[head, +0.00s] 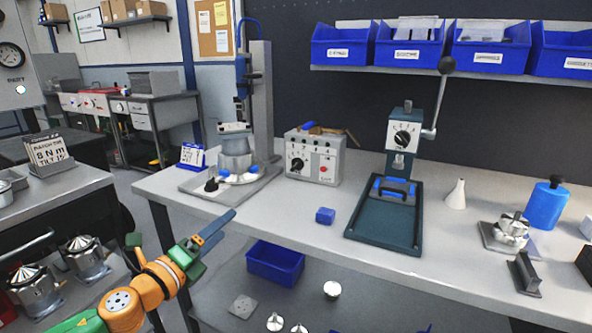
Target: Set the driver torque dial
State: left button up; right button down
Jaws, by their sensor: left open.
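A grey control box (315,158) stands on the bench left of centre. Its front has a black dial (297,164) with numbers around it and a red button; the exact setting is too small to read. A driver (243,78) hangs on a grey column above a round metal housing (236,155). My left gripper (220,228) is open and empty, in front of the bench's front edge, below and left of the control box, apart from it. My right gripper is not in view.
A sign (48,150) on the left reads 8 Nm and a tilt of 15. A lever press (403,140) with its own dial stands on a dark green tray (362,228). Blue bins (345,48) line the shelf above.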

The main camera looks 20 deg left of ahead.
aim_at(297, 164)
jog(key=i+l, duration=0.1)
jog(key=i, duration=0.8)
